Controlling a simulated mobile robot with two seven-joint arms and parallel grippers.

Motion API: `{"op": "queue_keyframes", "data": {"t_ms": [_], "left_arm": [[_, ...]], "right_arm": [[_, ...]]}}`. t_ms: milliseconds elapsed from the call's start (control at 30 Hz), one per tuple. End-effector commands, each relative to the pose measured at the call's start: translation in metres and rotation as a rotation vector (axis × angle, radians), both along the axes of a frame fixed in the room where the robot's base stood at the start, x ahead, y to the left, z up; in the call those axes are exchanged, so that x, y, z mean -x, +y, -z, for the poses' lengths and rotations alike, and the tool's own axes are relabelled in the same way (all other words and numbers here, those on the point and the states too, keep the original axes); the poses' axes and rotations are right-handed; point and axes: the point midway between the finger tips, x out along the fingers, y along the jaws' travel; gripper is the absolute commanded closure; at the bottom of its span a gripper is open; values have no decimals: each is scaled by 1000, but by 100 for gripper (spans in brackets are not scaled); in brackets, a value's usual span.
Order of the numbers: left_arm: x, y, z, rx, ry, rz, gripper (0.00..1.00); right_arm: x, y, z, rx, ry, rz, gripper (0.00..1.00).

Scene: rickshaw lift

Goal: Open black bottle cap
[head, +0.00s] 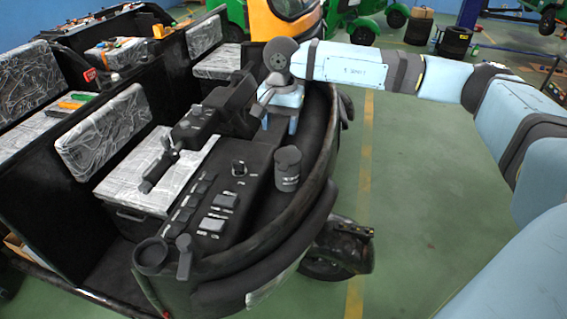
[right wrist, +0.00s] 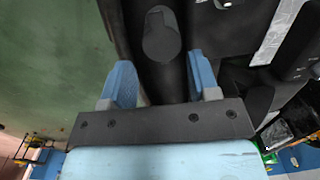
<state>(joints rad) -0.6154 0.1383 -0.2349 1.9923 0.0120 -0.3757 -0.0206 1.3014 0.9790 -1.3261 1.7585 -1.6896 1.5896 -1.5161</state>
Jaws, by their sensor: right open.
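A black bottle (head: 287,172) with a dark round cap (head: 288,154) stands upright on the black dashboard of the rickshaw, near its curved front rim. In the right wrist view the round dark shape (right wrist: 161,38) ahead of the fingers looks like this bottle. My right gripper (head: 279,122) points down above the dashboard, a little beyond the bottle in the head view. Its blue fingers are apart with nothing between them, and they do not touch the bottle. It also shows in the right wrist view (right wrist: 160,80). My left gripper is not in view.
The dashboard carries switches (head: 219,208), a knob (head: 239,167) and an empty ring holder (head: 151,256). Black handlebars (head: 196,124) rise close to the left of my right gripper. Patterned seats (head: 105,130) lie behind. Green floor (head: 410,190) is clear at right.

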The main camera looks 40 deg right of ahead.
Motion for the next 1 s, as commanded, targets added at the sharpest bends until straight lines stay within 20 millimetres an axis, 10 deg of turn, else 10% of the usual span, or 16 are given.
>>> {"op": "queue_keyframes", "data": {"t_ms": [1000], "left_arm": [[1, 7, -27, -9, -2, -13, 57]], "right_arm": [[-1, -10, 133, 37, 3, -3, 45]]}}
